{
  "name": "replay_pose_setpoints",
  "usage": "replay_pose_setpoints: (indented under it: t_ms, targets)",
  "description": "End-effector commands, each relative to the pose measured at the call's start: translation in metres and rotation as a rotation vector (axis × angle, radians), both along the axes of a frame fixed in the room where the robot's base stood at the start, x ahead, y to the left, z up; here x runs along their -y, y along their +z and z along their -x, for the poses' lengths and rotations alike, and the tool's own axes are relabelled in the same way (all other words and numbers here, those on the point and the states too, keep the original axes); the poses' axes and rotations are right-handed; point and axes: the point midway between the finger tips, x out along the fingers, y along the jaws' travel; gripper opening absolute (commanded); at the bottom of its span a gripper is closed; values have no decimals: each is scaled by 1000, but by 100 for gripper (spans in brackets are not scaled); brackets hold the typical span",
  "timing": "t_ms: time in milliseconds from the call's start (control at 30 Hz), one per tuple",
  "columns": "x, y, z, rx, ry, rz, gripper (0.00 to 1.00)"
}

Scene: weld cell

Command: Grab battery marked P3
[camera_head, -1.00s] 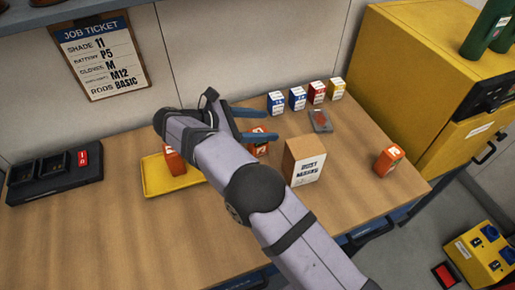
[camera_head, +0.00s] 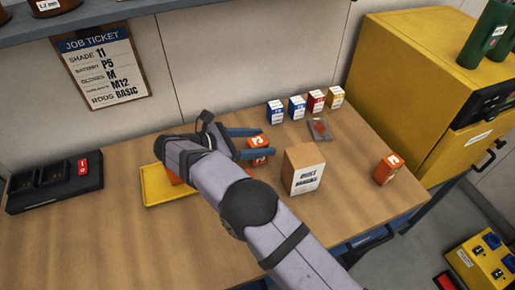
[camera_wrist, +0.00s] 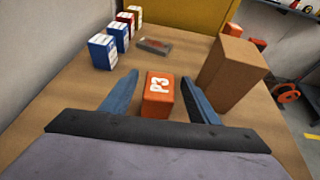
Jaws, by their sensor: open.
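The orange battery marked P3 (camera_wrist: 158,96) stands on the table between my gripper's two blue fingers (camera_wrist: 159,97) in the wrist view. A gap shows on each side of it, so my gripper is open around it and not closed on it. In the head view the battery P3 (camera_head: 258,146) shows between the fingers (camera_head: 262,143), its label partly visible. Another orange battery (camera_head: 387,168) stands at the right of the table. An orange thing (camera_head: 175,177) on the yellow tray (camera_head: 155,190) is mostly hidden behind my arm.
A cardboard dust masks box (camera_head: 304,170) stands close right of P3; it also shows in the wrist view (camera_wrist: 232,72). Several small coloured boxes (camera_head: 297,107) line the back, near a small grey item (camera_head: 319,130). A black charger (camera_head: 55,184) sits at the left. The front table is clear.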

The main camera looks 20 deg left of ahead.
Motion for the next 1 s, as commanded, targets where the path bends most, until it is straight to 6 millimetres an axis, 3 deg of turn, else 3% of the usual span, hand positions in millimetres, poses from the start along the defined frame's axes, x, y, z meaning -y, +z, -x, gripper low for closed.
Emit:
replay_pose_setpoints:
  t_ms: [233, 567, 800, 1000]
  targets:
    - [18, -9, -22, -1, -1, 1, 55]
    - [21, -14, -26, 1, 0, -1, 55]
    - [21, -14, -26, 0, 0, 0, 0]
    - [21, -12, -26, 2, -1, -1, 0]
